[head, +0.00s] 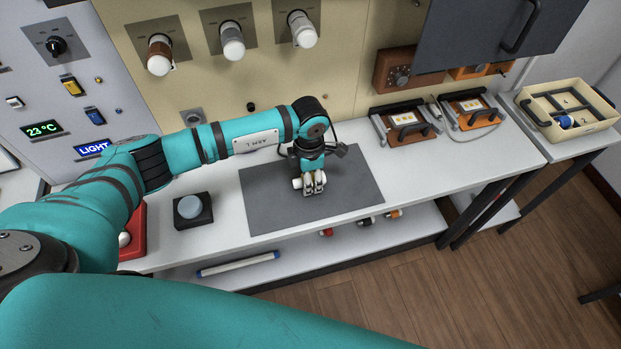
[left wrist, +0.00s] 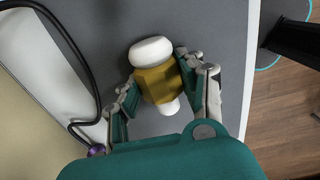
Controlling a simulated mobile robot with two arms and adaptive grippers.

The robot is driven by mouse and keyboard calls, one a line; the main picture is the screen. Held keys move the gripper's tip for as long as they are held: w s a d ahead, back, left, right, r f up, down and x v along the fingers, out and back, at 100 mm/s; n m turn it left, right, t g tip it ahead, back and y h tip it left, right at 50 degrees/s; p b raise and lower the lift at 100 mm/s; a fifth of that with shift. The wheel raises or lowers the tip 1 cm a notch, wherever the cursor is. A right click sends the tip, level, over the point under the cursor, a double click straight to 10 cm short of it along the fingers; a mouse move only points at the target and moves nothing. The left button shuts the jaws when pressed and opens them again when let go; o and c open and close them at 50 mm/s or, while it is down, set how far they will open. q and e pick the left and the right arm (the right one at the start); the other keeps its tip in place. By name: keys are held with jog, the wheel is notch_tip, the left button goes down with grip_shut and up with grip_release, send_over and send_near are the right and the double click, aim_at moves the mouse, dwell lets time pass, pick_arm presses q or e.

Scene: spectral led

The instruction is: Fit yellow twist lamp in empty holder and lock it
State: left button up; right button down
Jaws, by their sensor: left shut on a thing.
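The yellow twist lamp (left wrist: 158,84) has a faceted yellow body, a rounded white end and a narrower white end. In the left wrist view it lies between the two fingers of my left gripper (left wrist: 162,98), which is shut on its yellow body. In the head view my left gripper (head: 311,188) points down over the dark grey mat (head: 262,208). Only a white end of the lamp (head: 297,183) shows there. Three lamp fittings on the beige wall hold a brown lamp (head: 159,60) and white-ended lamps (head: 232,45) (head: 302,31). I cannot make out an empty holder. My right gripper is out of view.
A black box with a pale round button (head: 190,207) stands left of the mat. Two handled fixtures (head: 406,123) (head: 470,108) stand at right, below a dark panel (head: 480,35). A cream tray (head: 555,137) is at far right. Several small things lie on the lower shelf.

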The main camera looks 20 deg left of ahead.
pick_arm(q)
jog(key=shift+r, duration=0.15)
jog(key=shift+r, duration=0.25)
notch_tip(320, 180, up, 2)
jog(key=shift+r+b, duration=0.1)
jog(key=shift+b, duration=0.65)
jog(key=shift+s+a+r, duration=0.15)
jog(key=shift+s+r, duration=0.05)
jog(key=shift+s, duration=0.4)
jog(key=s+b, duration=0.1)
jog(key=s, duration=0.3)
jog(key=s+a+r+b, duration=0.1)
jog(key=s, duration=0.4)
jog(key=s+a+b, duration=0.1)
jog(key=s, duration=0.3)
jog(key=shift+s+a+r+b, duration=0.1)
jog(key=shift+s+r+b, duration=0.1)
jog(key=shift+s+b, duration=0.15)
jog(key=shift+s+r, duration=0.1)
jog(key=shift+s, duration=0.4)
jog(key=o, duration=0.5)
jog(key=c, duration=0.5)
